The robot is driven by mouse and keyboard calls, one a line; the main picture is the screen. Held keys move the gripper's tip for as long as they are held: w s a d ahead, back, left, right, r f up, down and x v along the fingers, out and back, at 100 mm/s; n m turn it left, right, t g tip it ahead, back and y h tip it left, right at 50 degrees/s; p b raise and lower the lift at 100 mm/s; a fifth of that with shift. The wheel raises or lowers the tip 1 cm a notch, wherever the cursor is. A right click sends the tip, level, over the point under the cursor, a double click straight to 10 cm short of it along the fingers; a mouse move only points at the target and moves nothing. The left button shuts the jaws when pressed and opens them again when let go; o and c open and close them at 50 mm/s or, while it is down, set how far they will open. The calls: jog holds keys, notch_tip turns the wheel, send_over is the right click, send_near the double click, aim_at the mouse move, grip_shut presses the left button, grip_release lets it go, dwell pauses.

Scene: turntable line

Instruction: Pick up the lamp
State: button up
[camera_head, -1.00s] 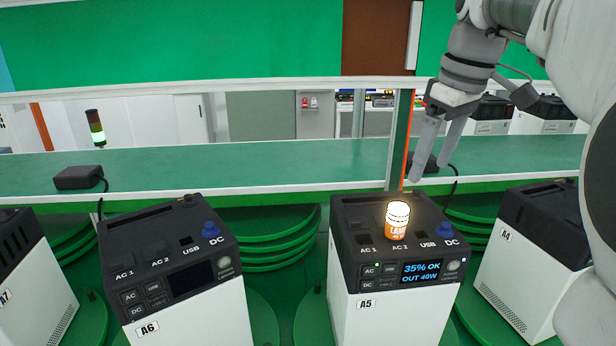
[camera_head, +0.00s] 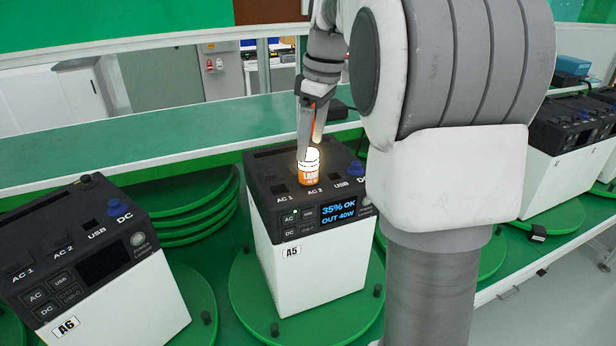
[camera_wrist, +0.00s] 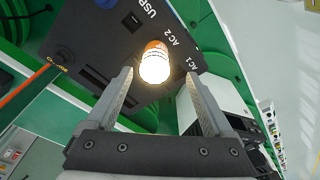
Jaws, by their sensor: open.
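The lamp (camera_head: 309,167) is a small lit cylinder with a glowing white top and an orange base. It stands upright on the black top of the power station A5 (camera_head: 308,262), near the AC 2 label. My gripper (camera_head: 311,150) is just above and behind the lamp in the head view, fingers pointing down. In the wrist view the lamp (camera_wrist: 155,62) shows ahead, between the lines of the two open fingers (camera_wrist: 160,85), close to the tips. Nothing is held. Whether a finger touches the lamp cannot be told.
Power station A6 (camera_head: 92,265) stands at the left on its own green turntable. A5 stands on a green turntable (camera_head: 256,300). A long green shelf (camera_head: 110,110) runs behind. More units (camera_head: 570,140) stand at the right, beyond my arm.

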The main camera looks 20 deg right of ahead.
aim_at(310, 153)
jog(key=shift+w+f, duration=0.2)
jog(key=shift+f, duration=0.8)
jog(key=shift+w+f, duration=0.2)
jog(key=shift+f, duration=0.85)
jog(key=shift+w+f, duration=0.2)
jog(key=shift+f, duration=0.8)
jog(key=shift+c, duration=0.3)
grip_shut()
